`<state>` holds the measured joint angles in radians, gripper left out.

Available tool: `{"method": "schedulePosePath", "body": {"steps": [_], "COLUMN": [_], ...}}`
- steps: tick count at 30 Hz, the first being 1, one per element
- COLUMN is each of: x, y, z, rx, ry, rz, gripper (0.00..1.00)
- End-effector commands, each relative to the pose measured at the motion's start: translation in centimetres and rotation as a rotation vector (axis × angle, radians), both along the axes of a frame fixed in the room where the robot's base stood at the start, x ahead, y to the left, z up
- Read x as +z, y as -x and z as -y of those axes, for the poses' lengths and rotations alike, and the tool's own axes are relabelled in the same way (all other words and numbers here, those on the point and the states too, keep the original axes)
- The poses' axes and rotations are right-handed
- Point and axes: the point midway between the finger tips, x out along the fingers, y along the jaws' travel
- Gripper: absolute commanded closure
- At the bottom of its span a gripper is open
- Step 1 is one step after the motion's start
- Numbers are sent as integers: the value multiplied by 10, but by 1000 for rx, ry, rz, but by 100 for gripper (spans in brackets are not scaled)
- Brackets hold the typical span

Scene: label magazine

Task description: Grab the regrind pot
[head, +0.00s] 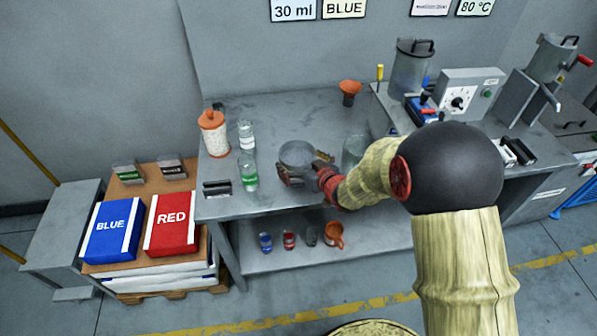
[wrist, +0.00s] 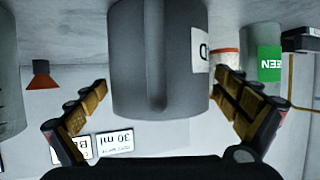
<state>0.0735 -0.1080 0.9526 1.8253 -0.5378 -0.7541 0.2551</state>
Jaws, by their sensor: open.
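The grey pot (head: 297,153) stands on the workbench, open at the top. In the wrist view, which is upside down, the pot (wrist: 150,50) fills the middle, with a vertical ridge facing me and part of a white label ending in "D" at its right side. The rest of the label is hidden. My gripper (head: 306,171) is at the pot's near side. In the wrist view my gripper (wrist: 163,88) is open, with one finger on each side of the pot and a narrow gap showing at each side. My arm hides part of the bench to the right.
A green-labelled bottle (head: 250,178) stands close left of the pot, with a clear bottle (head: 246,136) and an orange-lidded jar (head: 214,134) behind. A glass vessel (head: 354,150) is close right. An orange funnel (head: 349,92) stands at the back. The bench behind the pot is clear.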

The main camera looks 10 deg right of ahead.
Motion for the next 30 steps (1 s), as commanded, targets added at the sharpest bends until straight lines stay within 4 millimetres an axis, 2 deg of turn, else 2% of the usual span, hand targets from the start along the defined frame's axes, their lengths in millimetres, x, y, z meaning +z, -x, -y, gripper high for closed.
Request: {"method": "schedulePosePath", "body": {"steps": [9,30], "x": [-2,-2], "y": [-5,-5], "z": [-1,-2], "rx": [-1,-1], "ry": [1,1], "rz": [-1,-1], "gripper": [0,40]}}
